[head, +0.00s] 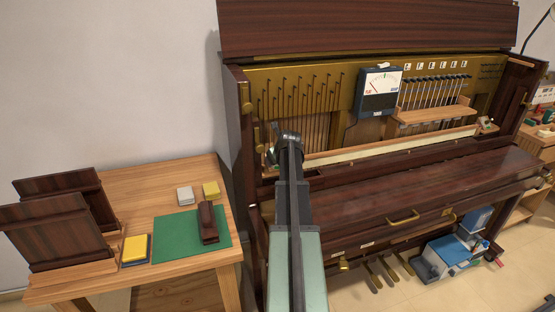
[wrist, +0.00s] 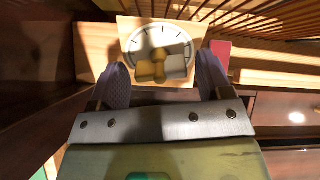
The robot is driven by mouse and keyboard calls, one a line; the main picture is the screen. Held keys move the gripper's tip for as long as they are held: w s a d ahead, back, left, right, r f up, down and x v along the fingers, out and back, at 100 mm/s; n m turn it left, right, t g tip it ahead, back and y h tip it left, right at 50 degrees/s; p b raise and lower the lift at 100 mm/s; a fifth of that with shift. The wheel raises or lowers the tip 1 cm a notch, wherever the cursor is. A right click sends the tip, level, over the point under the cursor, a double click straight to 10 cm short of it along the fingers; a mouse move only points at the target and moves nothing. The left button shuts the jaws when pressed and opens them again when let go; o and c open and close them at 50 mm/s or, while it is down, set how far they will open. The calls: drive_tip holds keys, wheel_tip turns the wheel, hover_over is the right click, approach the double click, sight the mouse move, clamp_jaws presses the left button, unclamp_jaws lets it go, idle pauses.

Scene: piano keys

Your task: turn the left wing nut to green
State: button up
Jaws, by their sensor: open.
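A brass wing nut (wrist: 157,68) sits in front of a pale round dial with black marks (wrist: 160,38) on a light wooden plate (wrist: 126,28) in the wrist view. My gripper (wrist: 161,66) is open, with one dark finger on each side of the wing nut. I cannot tell whether either finger touches it. No green zone can be made out on the dial. In the head view my gripper (head: 284,146) is at the left end of the open piano, and my arm hides the wing nut there.
A meter box (head: 379,92) hangs on the brass piano plate. The piano's left side wall (head: 240,130) stands close to my gripper. A red piece (wrist: 220,52) lies right of the dial. A wooden table (head: 150,180) stands at the left with a green mat (head: 180,238).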

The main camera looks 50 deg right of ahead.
drive_tip(key=c, duration=0.7)
drive_tip(key=m, duration=0.3)
drive_tip(key=shift+m, duration=0.4)
drive_tip(key=o, duration=0.9)
drive_tip(key=shift+c, duration=0.2)
drive_tip(key=p+v, duration=0.8)
drive_tip(key=v, duration=0.3)
drive_tip(key=shift+d, duration=0.1)
